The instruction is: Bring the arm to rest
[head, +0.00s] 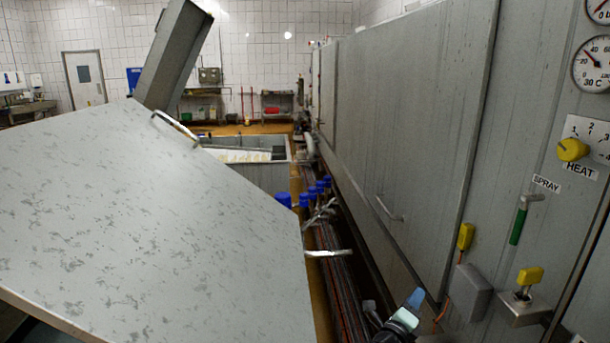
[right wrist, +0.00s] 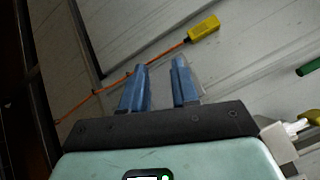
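My right gripper (head: 410,306) is low in the head view, right of centre, in front of the grey panel wall. In the right wrist view its two blue fingers (right wrist: 160,80) stand apart with nothing between them, so it is open and empty. Most of the right arm is out of the picture. My left gripper is not in view.
A grey wall cabinet (head: 405,130) runs along the right, with a yellow HEAT knob (head: 572,150), a green SPRAY handle (head: 517,226) and a yellow switch (head: 466,236) on an orange cable. A large tilted metal lid (head: 150,220) fills the left. Blue-capped valves (head: 303,199) stand between.

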